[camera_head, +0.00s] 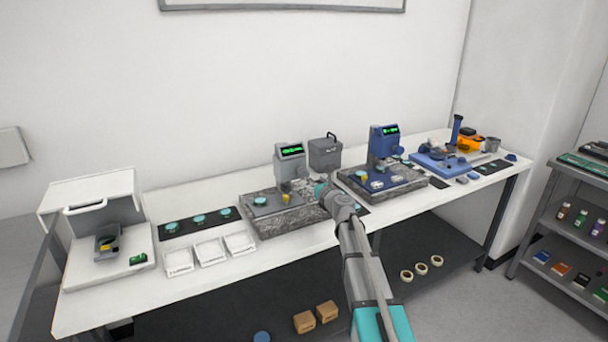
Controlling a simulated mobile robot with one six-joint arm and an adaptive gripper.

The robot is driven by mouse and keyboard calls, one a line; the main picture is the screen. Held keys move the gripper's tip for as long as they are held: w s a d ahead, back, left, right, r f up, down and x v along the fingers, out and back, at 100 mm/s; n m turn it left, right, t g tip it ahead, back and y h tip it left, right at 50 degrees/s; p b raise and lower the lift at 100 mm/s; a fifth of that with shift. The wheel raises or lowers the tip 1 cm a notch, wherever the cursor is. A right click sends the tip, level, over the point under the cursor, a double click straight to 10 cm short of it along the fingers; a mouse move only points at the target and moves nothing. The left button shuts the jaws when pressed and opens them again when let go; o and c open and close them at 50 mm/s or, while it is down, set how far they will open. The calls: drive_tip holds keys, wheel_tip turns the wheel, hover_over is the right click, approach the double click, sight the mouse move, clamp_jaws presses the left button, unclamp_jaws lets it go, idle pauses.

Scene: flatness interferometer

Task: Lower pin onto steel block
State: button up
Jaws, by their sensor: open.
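My arm reaches up from the bottom, and my gripper (319,187) at its end is beside the grey gauge. It is open, with nothing visibly held; its fingers are small and partly hidden by the wrist. The grey gauge (290,164) has a green display and stands on a speckled stone base (262,225). A flat grey plate on that base bears a teal disc (260,201) and a small yellow piece (286,198). A similar blue gauge (383,143) stands on a second stone base to the right. I cannot make out which part is the pin or the steel block.
A grey box with a handle (324,153) stands behind, between the gauges. White trays (209,252), teal discs on a black mat (171,227) and a hooded device (92,215) are at left. Blue and orange equipment (468,143) is at right. The white bench's front edge is mostly clear.

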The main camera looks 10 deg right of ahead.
sight(305, 174)
drive_tip(key=shift+x, duration=3.5)
drive_tip(key=c, duration=1.2)
drive_tip(key=shift+o, duration=0.2)
